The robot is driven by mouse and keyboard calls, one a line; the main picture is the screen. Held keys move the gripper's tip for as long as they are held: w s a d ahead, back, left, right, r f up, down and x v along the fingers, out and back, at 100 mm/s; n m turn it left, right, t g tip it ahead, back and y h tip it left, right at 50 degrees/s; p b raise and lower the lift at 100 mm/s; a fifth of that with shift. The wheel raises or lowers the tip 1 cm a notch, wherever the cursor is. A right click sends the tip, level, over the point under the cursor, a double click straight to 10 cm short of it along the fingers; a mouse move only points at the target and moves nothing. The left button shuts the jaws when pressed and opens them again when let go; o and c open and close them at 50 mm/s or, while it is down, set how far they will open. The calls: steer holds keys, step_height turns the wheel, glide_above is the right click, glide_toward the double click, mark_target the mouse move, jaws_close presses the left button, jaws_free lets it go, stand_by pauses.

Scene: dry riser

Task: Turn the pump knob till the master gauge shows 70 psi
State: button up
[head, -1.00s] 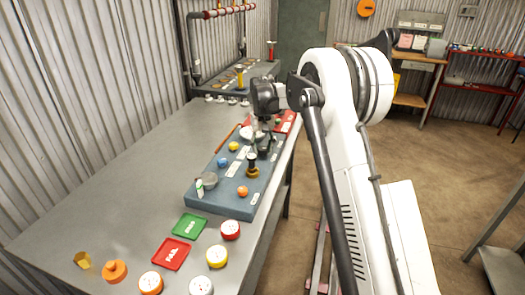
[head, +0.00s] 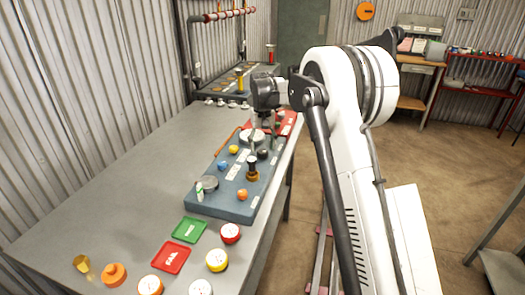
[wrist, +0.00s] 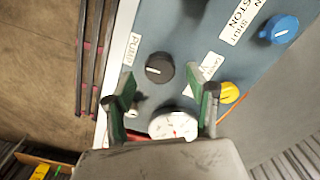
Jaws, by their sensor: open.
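The pump knob (wrist: 159,67) is a round dark knob with a pale pointer line, beside a label reading PUMP in the wrist view. It also shows in the head view (head: 263,154). My gripper (wrist: 160,88) is open and empty, its two green-edged fingers spread on either side of the knob's line and apart from it. In the head view my gripper (head: 262,146) hangs over the far part of the blue-grey board. A white-faced gauge (wrist: 172,124) lies between the fingers, partly cut off by my gripper's body; its reading is too small to tell.
The board (head: 222,204) also carries a yellow knob (wrist: 229,93), a blue knob (wrist: 283,28) and an orange knob (head: 242,194). A green tray (head: 189,230), a red tray (head: 171,258) and several loose gauges lie on the near bench. The bench's left side is clear.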

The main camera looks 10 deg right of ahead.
mark_target(263, 151)
step_height(263, 151, up, 9)
steer(key=shift+r, duration=0.2)
stand_by(0.4)
steer(key=s+r+t, duration=0.2)
steer(key=s+r, duration=0.4)
steer(key=s, duration=0.5)
steer(key=s+r+t, duration=0.1)
steer(key=s+r, duration=0.4)
steer(key=s, duration=0.7)
steer(key=s+f+t, duration=0.2)
steer(key=s+f, duration=0.2)
steer(key=s, duration=0.8)
steer(key=s+f+t, duration=0.2)
steer(key=s+f, duration=0.3)
steer(key=s, duration=0.7)
steer(key=shift+f, duration=0.25)
